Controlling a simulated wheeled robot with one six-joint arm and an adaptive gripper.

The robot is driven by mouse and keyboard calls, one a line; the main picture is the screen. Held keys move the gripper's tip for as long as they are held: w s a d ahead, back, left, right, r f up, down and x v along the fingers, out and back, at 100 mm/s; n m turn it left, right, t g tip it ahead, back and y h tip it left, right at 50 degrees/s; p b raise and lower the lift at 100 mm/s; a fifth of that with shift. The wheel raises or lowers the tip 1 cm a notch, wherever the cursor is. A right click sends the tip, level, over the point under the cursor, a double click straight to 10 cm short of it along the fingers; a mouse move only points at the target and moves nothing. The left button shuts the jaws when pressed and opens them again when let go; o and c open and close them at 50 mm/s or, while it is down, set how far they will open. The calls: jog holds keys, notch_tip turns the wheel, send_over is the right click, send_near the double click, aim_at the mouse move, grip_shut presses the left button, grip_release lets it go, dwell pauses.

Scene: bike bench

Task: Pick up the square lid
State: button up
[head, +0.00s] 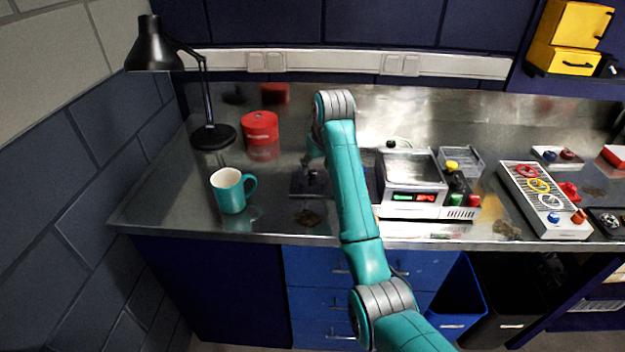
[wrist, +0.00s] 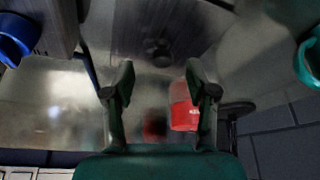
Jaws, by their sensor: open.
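The square lid (head: 299,189) is a dark, flat plate with a small knob, lying on the steel bench between the teal mug and the scale-like device. My arm hides its right side in the head view. In the wrist view the lid (wrist: 190,25) is a grey plate with a round dark knob, beyond my fingertips. My gripper (wrist: 158,82) is open and empty, its two fingers apart with the knob roughly midway between them in the picture. In the head view my gripper (head: 312,152) is small and partly hidden, above the lid; the exact gap is unclear.
A teal mug (head: 229,192) stands left of the lid. A red canister (head: 260,128) and a black lamp (head: 213,135) stand behind. The device (head: 412,178) with lit displays is close on the right. Bare bench lies around the mug.

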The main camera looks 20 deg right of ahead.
aim_at(313, 170)
jog(key=shift+w+x, duration=0.15)
jog(key=shift+x, duration=1.05)
jog(key=shift+w+x, duration=0.15)
jog(key=shift+x, duration=1)
jog(key=shift+a+r, duration=0.15)
grip_shut()
